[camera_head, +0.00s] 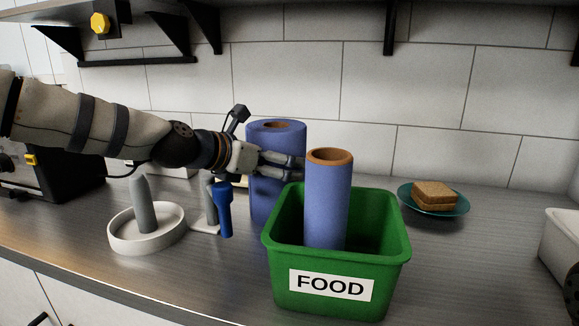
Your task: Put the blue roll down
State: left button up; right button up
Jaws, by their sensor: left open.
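A thinner blue roll (328,205) with a brown core stands nearly upright inside the green bin labelled FOOD (283,226); its lower end is hidden by the bin's front wall. A thicker blue roll (264,192) stands upright on the counter behind and left of the bin. My left gripper (297,166) is open, in front of the thicker roll's upper part, its fingertips close to the thinner roll's left side. I cannot tell whether it touches either roll.
A white round holder (120,238) with a grey post stands empty on the left. A blue-handled item (224,208) stands beside it. A teal plate (460,208) with a sandwich (434,193) is at the right. Bare counter lies between plate and bin. Shelf brackets hang above.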

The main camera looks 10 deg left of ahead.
pick_arm(q)
jog(key=shift+w+d+f, duration=0.15)
jog(key=shift+w+d, duration=0.1)
jog(key=shift+w, duration=0.05)
jog(key=shift+s+a, duration=0.1)
jog(key=shift+s, duration=0.15)
jog(key=c, duration=0.3)
jog(key=shift+w, duration=0.15)
jog(key=c, duration=0.9)
